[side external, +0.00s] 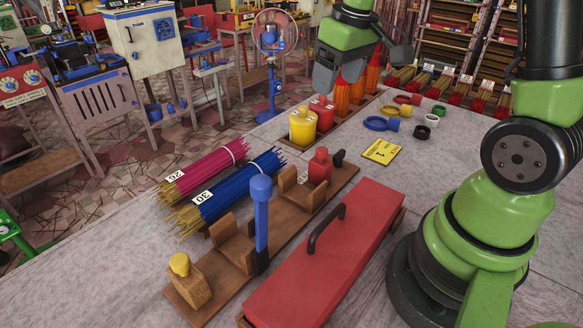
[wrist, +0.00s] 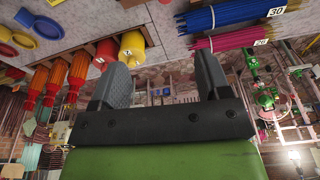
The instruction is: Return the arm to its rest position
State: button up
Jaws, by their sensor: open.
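My gripper (side external: 325,80) hangs above the far part of the worktable, close to the yellow and red containers. In the wrist view its two dark fingers (wrist: 160,85) are spread wide with nothing between them. My green arm stands at the right of the side view. The yellow container (side external: 303,127) and the red one (side external: 322,112) stand in a wooden rack beneath and in front of the gripper. Whether the gripper touches anything cannot be told for certain, but nothing is held.
A long red lidded box (side external: 325,260) with a black handle lies in front. A wooden stand (side external: 215,285) with a blue lever (side external: 262,215) is beside it. Pink (side external: 205,172) and blue (side external: 230,190) stick bundles lie left. A yellow card (side external: 381,151) and coloured rings (side external: 376,123) lie near clear table.

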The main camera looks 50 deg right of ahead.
jog(key=s+a+r+m+t+y, duration=0.2)
jog(key=s+a+r+t, duration=0.3)
jog(key=s+a+r, duration=0.3)
jog(key=s+a, duration=0.3)
jog(key=s, duration=0.2)
jog(key=shift+s+a+r+m, duration=0.2)
jog(key=shift+s+a+m, duration=0.15)
jog(key=shift+s+m, duration=0.05)
